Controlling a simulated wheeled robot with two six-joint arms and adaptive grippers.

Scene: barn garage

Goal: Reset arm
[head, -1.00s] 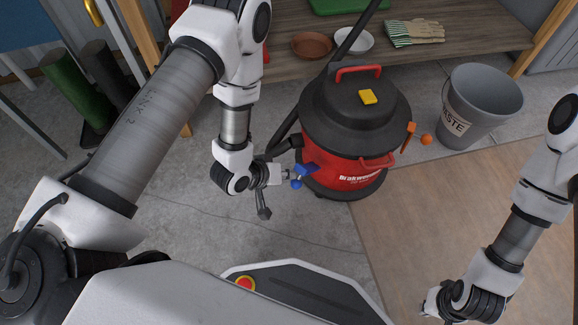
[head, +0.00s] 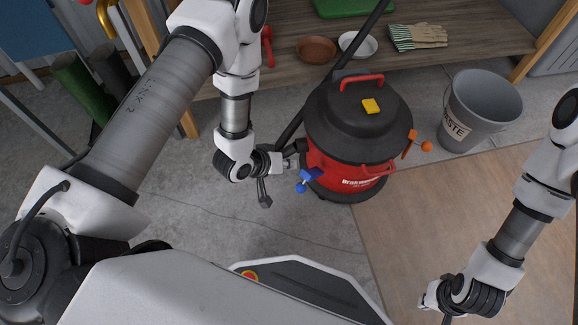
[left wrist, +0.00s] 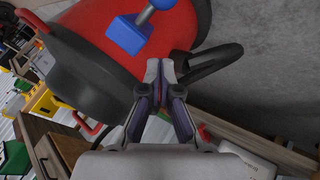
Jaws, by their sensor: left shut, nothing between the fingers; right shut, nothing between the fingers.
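My left arm comes in from the left in the head view. My left gripper (head: 290,155) is shut and empty, close to the left side of the red and black shop vacuum (head: 345,178). In the left wrist view its closed fingers (left wrist: 165,78) lie in front of the vacuum's red body (left wrist: 95,25); I cannot tell whether they touch it. A blue clamp-like part (head: 308,180) on the vacuum sits just below and right of these fingers. My right gripper (head: 430,303) is low at the right, near the bottom edge, shut, with its tips hard to see.
A grey waste bin (head: 482,105) stands right of the vacuum. Behind it is a wooden bench (head: 455,55) with a brown bowl (head: 316,49), a white bowl (head: 357,44) and gloves (head: 418,37). Green and dark cylinders (head: 80,85) stand at left. Floor below the vacuum is clear.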

